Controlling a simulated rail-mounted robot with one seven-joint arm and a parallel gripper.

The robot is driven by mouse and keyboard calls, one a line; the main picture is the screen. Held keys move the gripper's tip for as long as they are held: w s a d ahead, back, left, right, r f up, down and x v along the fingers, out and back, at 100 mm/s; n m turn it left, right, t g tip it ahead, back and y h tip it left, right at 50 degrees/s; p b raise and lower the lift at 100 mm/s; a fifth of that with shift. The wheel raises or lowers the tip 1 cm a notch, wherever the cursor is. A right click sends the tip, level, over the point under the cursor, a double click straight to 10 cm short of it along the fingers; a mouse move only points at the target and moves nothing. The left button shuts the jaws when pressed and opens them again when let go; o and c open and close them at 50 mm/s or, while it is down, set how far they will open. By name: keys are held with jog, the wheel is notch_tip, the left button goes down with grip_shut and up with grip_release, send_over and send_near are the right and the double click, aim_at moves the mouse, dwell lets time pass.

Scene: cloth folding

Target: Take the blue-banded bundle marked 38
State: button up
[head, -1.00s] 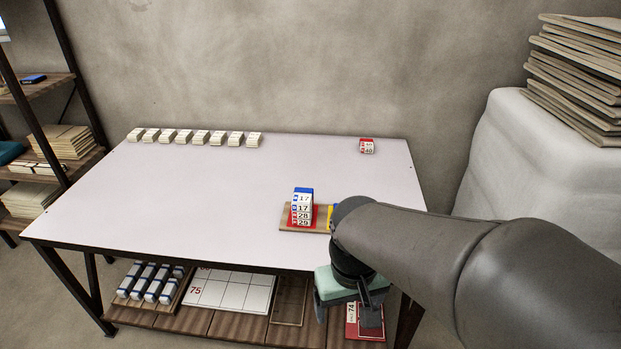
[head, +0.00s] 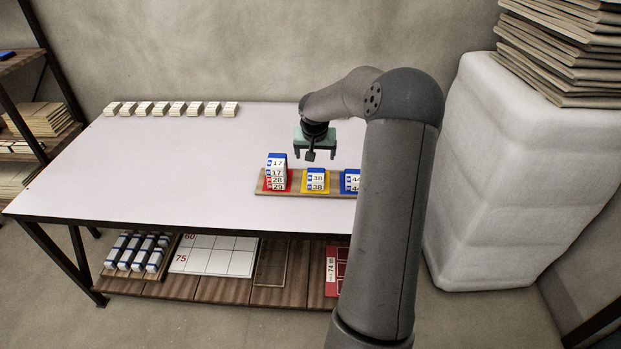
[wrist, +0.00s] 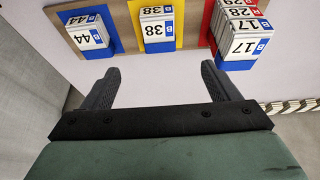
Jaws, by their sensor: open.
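The blue-banded bundle marked 38 (head: 316,179) sits on a yellow pad of the wooden board (head: 262,190), between two other stacks. In the wrist view the 38 bundle (wrist: 157,28) shows beyond the fingertips, between them from side to side. My gripper (head: 315,156) is above the table, just behind the board in the head view. Its two fingers are apart and nothing is between them in the wrist view (wrist: 166,82).
The stack marked 17, 28 and 29 (head: 277,172) stands left of it on red. The 44 bundle (head: 351,181) on blue is right, partly hidden by my arm. Several pale bundles (head: 170,109) line the table's back edge. The table's middle left is clear.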

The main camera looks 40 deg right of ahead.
aim_at(316, 175)
jog(key=p+x, duration=0.1)
jog(key=x, duration=1.2)
jog(key=shift+d+f+p, duration=0.15)
jog(key=shift+f+p, duration=0.2)
jog(key=shift+p, duration=0.05)
jog(key=c, duration=1.1)
